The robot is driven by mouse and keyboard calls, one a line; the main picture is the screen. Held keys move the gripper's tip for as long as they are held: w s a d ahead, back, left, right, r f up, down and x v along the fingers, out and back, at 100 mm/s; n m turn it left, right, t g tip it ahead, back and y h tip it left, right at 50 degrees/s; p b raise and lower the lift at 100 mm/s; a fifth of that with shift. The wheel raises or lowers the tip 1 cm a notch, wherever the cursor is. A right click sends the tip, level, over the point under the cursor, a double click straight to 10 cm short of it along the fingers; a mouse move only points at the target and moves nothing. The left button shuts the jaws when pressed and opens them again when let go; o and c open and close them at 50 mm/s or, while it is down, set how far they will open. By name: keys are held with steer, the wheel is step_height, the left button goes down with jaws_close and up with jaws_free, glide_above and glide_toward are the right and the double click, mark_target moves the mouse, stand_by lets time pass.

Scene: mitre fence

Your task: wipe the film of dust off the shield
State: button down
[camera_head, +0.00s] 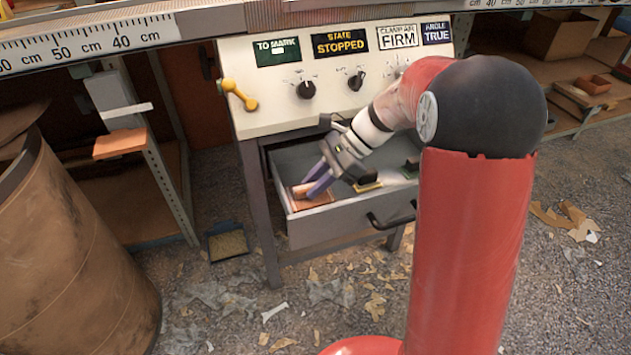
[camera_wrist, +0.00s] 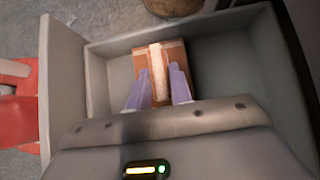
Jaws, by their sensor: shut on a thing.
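My gripper (camera_head: 318,182) reaches down into the open drawer (camera_head: 340,224) under the control panel. Its two purple fingers also show in the wrist view (camera_wrist: 158,90). They are shut on the pale raised strip of a reddish-brown block (camera_wrist: 180,75). The block (camera_head: 314,199) lies low inside the drawer, at its left end in the head view. I cannot tell whether it touches the drawer floor. I cannot make out a shield or a film of dust in either view.
A dark item with a yellowish edge (camera_head: 369,187) and a dark green item (camera_head: 411,168) are in the drawer to the right. The panel (camera_head: 345,100) with knobs and a yellow lever (camera_head: 240,95) stands above. A brown drum (camera_head: 75,255) stands left. Scraps litter the floor.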

steer(key=shift+r+p, duration=2)
steer(key=shift+r, duration=1.3)
steer(key=shift+r, duration=0.1)
